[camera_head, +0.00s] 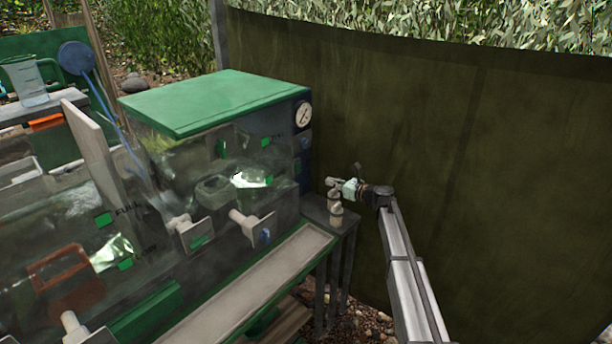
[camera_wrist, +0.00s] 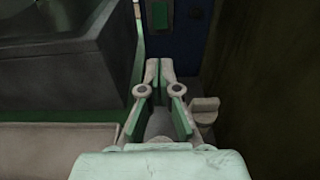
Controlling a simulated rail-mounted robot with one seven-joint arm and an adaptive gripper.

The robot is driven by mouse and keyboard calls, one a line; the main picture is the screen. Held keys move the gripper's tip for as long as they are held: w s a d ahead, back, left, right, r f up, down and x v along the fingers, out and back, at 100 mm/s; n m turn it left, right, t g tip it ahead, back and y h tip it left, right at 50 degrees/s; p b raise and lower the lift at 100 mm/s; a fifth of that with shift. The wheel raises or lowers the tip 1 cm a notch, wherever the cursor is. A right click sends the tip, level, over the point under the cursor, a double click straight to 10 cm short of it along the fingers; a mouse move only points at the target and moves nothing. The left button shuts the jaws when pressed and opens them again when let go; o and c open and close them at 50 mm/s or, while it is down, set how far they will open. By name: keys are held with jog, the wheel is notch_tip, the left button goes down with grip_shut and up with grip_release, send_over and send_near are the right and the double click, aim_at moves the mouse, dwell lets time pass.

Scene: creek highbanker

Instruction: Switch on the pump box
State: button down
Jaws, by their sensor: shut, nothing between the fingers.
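The dark blue pump box (camera_head: 304,165) stands at the right end of the clear green-lidded tank (camera_head: 215,100), with a round white gauge (camera_head: 303,114) at its top. In the wrist view the blue panel (camera_wrist: 188,40) is ahead of my gripper, with a green-edged part (camera_wrist: 162,14) at the top. I cannot make out a switch's position. My gripper (camera_head: 331,183) is shut and empty, just to the right of the box and above a small dark stand. In the wrist view its fingertips (camera_wrist: 159,64) point toward the blue panel, apparently apart from it.
Small pale fittings (camera_head: 336,212) stand on the dark stand (camera_head: 347,222) just below my gripper; a pale knob-like piece (camera_wrist: 204,110) is close to my right finger. A tall olive screen (camera_head: 470,150) closes off the right. A long trough (camera_head: 250,285) runs along the tank's front.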

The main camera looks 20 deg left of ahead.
aim_at(299, 172)
jog(key=shift+a, duration=0.15)
jog(key=p+x, duration=0.4)
jog(key=x, duration=0.8)
jog(key=shift+w+a, duration=0.25)
jog(key=shift+a, duration=0.05)
jog(key=shift+w+a+f, duration=0.15)
jog(key=shift+a, duration=0.35)
